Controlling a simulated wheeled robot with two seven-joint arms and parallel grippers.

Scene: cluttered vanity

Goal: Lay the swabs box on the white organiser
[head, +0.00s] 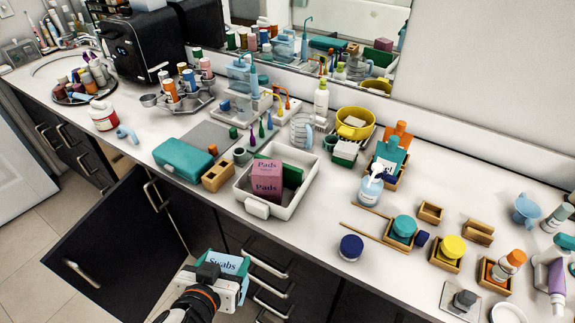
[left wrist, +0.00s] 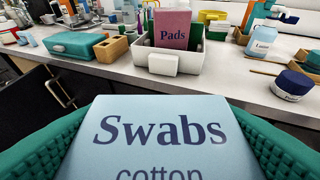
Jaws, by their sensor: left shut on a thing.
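The light blue swabs box (head: 229,263) is held in my left gripper (head: 222,275), in front of and below the counter's front edge. In the left wrist view its face with the word Swabs (left wrist: 160,135) fills the lower middle, between the two green finger pads. The white organiser (head: 254,207) is an open bin on the counter, beyond the box. A pink Pads box (head: 266,180) and a green item (head: 292,175) stand inside it. The organiser also shows in the left wrist view (left wrist: 165,63). My right gripper is not in view.
A teal case (head: 184,159) and a wooden block with holes (head: 217,176) sit left of the organiser. A dark blue jar (head: 351,247) and a pump bottle (head: 370,187) stand to its right. A cabinet door (head: 110,235) hangs open below. Counter right of the organiser has some free room.

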